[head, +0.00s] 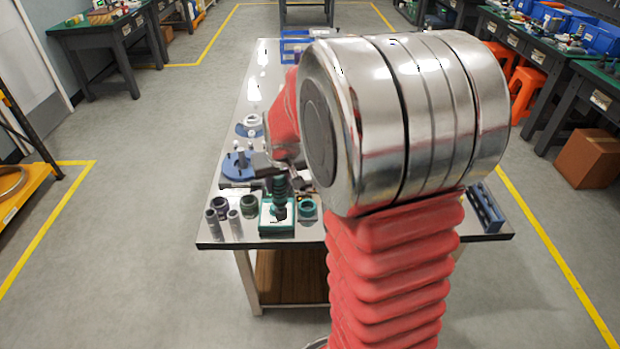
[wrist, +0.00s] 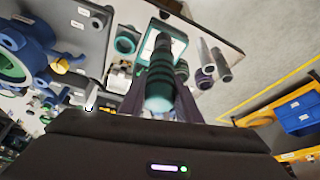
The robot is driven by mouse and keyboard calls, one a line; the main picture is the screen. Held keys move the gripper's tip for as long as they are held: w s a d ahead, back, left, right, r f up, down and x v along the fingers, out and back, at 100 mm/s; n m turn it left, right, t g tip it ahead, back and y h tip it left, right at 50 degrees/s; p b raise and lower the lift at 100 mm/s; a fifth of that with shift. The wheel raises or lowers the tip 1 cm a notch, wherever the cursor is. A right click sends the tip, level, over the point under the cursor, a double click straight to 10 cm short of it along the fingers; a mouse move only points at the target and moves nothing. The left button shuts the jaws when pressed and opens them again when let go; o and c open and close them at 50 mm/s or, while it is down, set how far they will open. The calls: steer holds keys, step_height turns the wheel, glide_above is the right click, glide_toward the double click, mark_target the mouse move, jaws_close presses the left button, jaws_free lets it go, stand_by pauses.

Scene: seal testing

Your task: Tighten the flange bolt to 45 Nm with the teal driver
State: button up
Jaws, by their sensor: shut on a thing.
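The teal driver (wrist: 160,92) shows in the middle of the wrist view, with a dark nose pointing away from me. My gripper (wrist: 163,84) is shut on its ribbed body, one dark finger on each side. In the head view the driver (head: 280,199) is upright over a white and teal square holder (head: 265,226); I cannot tell whether it still touches it. A blue flanged part (head: 237,162) stands on the table left of my gripper. It also shows at the left of the wrist view (wrist: 38,47). I cannot make out the flange bolt clearly.
Two grey cylinders (head: 235,224), dark rings (head: 249,205) and a teal ring (head: 307,209) stand close around the holder, near the table's front edge (head: 225,244). A blue-grey block (head: 486,210) lies at the right. My arm hides much of the table.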

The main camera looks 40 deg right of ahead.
steer(key=w+a+f+n, duration=0.1)
steer(key=w+a+f, duration=0.1)
steer(key=a, duration=0.6)
steer(key=w+a+f+n+y, duration=0.1)
steer(key=w+a+f+n, duration=0.1)
steer(key=a, duration=0.7)
steer(key=shift+w+n, duration=0.2)
steer(key=shift+n, duration=0.1)
